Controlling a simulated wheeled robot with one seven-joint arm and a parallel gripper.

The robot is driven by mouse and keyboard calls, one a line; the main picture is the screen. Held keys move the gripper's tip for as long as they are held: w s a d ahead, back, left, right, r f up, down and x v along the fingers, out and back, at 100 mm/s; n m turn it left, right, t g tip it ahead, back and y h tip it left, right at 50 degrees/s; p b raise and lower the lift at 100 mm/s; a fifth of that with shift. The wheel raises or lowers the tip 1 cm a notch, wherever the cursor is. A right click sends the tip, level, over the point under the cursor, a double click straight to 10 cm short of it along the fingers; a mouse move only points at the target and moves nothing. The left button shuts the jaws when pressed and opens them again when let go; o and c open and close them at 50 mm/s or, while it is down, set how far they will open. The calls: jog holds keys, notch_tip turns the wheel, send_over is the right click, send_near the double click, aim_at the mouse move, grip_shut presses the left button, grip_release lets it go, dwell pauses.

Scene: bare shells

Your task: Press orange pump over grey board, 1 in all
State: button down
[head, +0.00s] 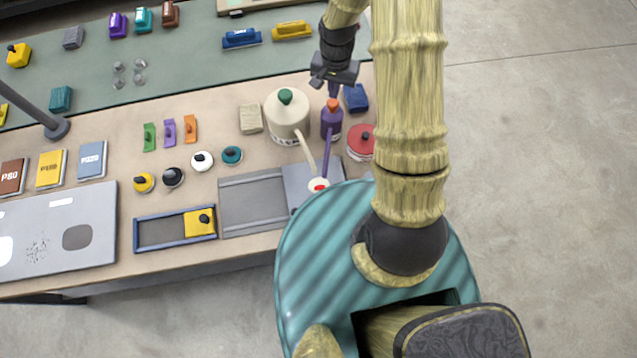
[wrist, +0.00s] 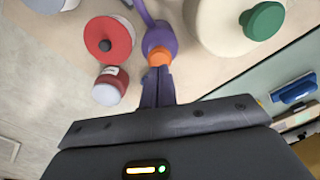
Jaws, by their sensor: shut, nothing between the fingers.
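The orange pump is a purple bottle (head: 331,122) with an orange top (head: 332,105) and a long purple spout reaching toward the front. In the wrist view the orange top (wrist: 160,56) sits just beyond my fingertips. My gripper (head: 333,93) is shut and empty, pointing down right over the orange top; I cannot tell whether it touches. The fingertips also show in the wrist view (wrist: 157,72). The grey board (head: 296,178) lies in front of the bottle, partly hidden by my body. A white round piece with a red spot (head: 319,185) sits on it under the spout ends.
A large cream pump bottle with a green top (head: 287,112) stands close left. A grey tray (head: 250,203) lies left of the board. Small knobs and blocks stand further left.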

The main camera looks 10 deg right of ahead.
notch_tip(320, 180, up, 5)
jog(key=p, duration=0.3)
dwell(0.7)
jog(key=s+r+n+t+b, duration=0.1)
jog(key=s+r+n+b, duration=0.1)
jog(key=s, duration=0.5)
jog(key=s+r+n+t+b, duration=0.1)
jog(key=s+r+n+b, duration=0.2)
jog(key=s+b, duration=0.4)
jog(key=shift+s+r+n+t+b, duration=0.2)
jog(key=shift+n+t+b, duration=0.1)
jog(key=shift+n, duration=0.2)
dwell(1.1)
